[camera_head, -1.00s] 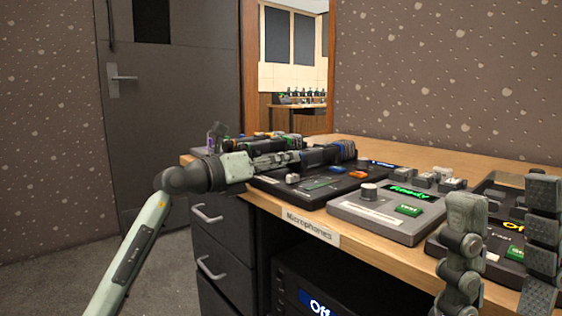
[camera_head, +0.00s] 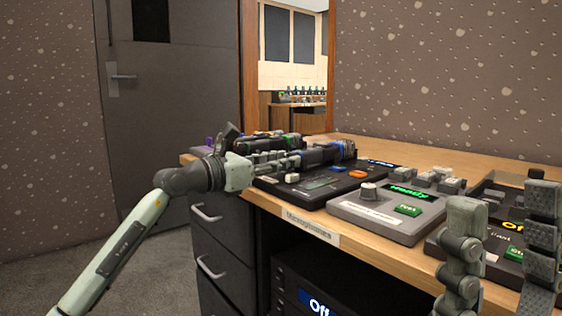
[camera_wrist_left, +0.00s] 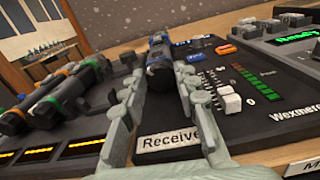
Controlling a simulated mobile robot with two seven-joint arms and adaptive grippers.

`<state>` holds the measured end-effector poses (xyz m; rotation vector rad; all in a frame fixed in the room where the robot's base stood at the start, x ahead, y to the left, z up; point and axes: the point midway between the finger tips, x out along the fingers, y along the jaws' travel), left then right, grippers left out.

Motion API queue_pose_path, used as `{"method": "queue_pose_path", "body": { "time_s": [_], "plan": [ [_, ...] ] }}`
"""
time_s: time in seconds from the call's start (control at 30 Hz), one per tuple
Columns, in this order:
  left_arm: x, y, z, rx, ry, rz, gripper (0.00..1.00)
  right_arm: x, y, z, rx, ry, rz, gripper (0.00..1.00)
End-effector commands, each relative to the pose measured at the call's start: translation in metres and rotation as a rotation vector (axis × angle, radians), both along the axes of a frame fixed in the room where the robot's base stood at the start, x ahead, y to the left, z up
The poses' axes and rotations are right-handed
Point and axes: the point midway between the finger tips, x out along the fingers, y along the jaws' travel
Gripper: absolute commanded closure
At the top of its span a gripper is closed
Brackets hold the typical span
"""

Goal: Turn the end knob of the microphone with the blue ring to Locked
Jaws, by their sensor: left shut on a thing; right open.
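The microphone with the blue ring (camera_head: 340,150) lies along the black receiver unit at the back left of the desk. In the left wrist view, its dark end (camera_wrist_left: 159,78) and blue ring (camera_wrist_left: 158,40) show between my fingers. My left gripper (camera_head: 295,160) is shut on this microphone, with one finger on either side of its end in the left wrist view (camera_wrist_left: 160,90). The end knob's marking cannot be read. My right gripper (camera_head: 502,225) is open and empty at the front right, its two fingers wide apart.
Other microphones with orange and green rings (camera_wrist_left: 65,85) lie left of my left gripper. The black receiver unit (camera_wrist_left: 250,110) has sliders and an orange button. A grey box (camera_head: 385,212) with a green "Ready" display stands to its right. The desk's front edge (camera_head: 370,245) is below.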

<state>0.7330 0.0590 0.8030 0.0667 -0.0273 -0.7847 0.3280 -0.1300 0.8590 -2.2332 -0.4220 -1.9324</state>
Motion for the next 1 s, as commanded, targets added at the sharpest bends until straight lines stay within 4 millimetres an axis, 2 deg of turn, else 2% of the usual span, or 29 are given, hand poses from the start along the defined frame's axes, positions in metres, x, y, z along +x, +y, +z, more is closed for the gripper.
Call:
{"method": "queue_pose_path", "body": {
  "time_s": [0.3, 0.77, 0.8, 0.93, 1.0],
  "plan": [
    [-0.0006, -0.0006, 0.0002, 0.071, -0.073, -0.001, 0.99, -0.0008, 0.0015, 0.0042, -0.012, -0.024, 0.002, 0.46],
    [-0.0007, -0.0007, 0.0004, 0.08, -0.081, -0.001, 0.99, -0.0003, 0.0021, 0.003, -0.021, -0.02, 0.002, 0.46],
    [-0.0007, -0.0007, 0.0004, 0.08, -0.081, -0.001, 0.65, -0.0003, 0.0021, 0.003, -0.021, -0.02, 0.002, 0.46],
    [-0.0007, -0.0007, 0.0003, 0.08, -0.081, -0.001, 0.49, -0.0002, 0.0018, 0.0029, -0.019, -0.019, 0.001, 0.46],
    [-0.0005, -0.0007, 0.0003, 0.079, -0.081, -0.001, 0.48, -0.0002, 0.0016, 0.0031, -0.017, -0.019, 0.0, 0.46]
  ]
}}
